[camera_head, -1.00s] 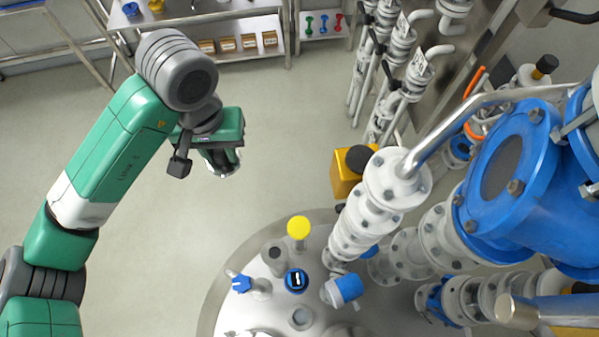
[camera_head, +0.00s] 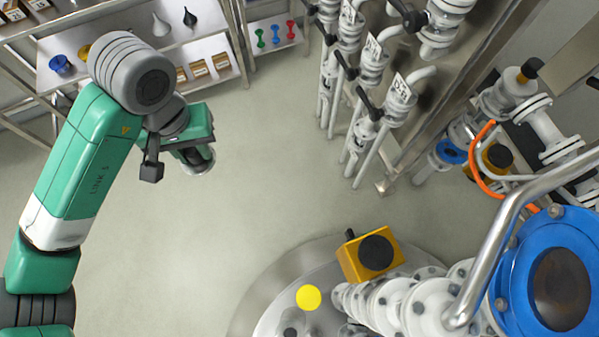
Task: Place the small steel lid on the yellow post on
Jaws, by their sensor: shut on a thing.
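The yellow post (camera_head: 308,297) shows as a round yellow top near the bottom middle, on the round steel vessel top (camera_head: 262,300). Nothing lies on the yellow top. My gripper (camera_head: 198,166) is left of and farther back than the post, over open floor, with a wide gap between them. It is shut on a small round silvery thing, which looks like the small steel lid (camera_head: 200,169). The wrist above hides part of the fingers and the lid.
A yellow box with a black knob (camera_head: 370,255), white flanged pipes (camera_head: 390,305) and a large blue flanged vessel (camera_head: 555,275) stand right of the post. White valve pipes (camera_head: 365,100) line the back. A shelf rack (camera_head: 190,55) stands behind my arm. The floor between is clear.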

